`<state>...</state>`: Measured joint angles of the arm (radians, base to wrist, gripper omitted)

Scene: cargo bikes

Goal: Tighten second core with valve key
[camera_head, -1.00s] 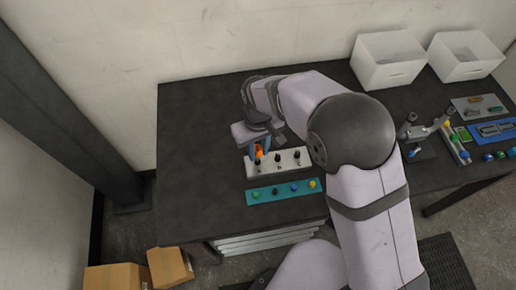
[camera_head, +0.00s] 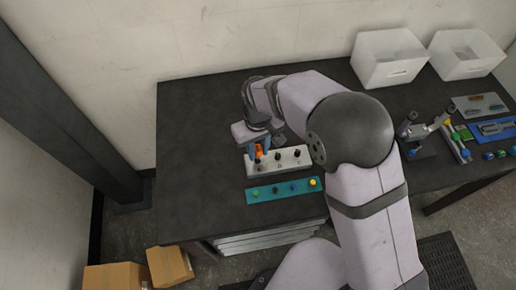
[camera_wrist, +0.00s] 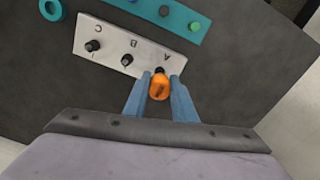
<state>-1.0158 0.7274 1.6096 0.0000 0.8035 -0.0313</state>
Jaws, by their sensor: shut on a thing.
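My gripper (camera_wrist: 159,92), with blue fingers, is shut on an orange valve key (camera_wrist: 158,87). The key also shows in the head view (camera_head: 259,150), over the left end of the white block (camera_head: 292,158). In the wrist view the white block (camera_wrist: 112,50) bears black valve stems beside the letters A, B and C. The key is at the stem by A (camera_wrist: 160,70); I cannot tell whether it is seated on it. The stem by B (camera_wrist: 127,60) and the stem by C (camera_wrist: 92,45) stand clear of the gripper.
A teal strip (camera_head: 265,197) with several coloured caps lies in front of the white block. A blue ring (camera_wrist: 51,9) lies near it. Two white bins (camera_head: 388,72) stand at the back right, with tools and a stand (camera_head: 420,152) on the right. The table's left side is bare.

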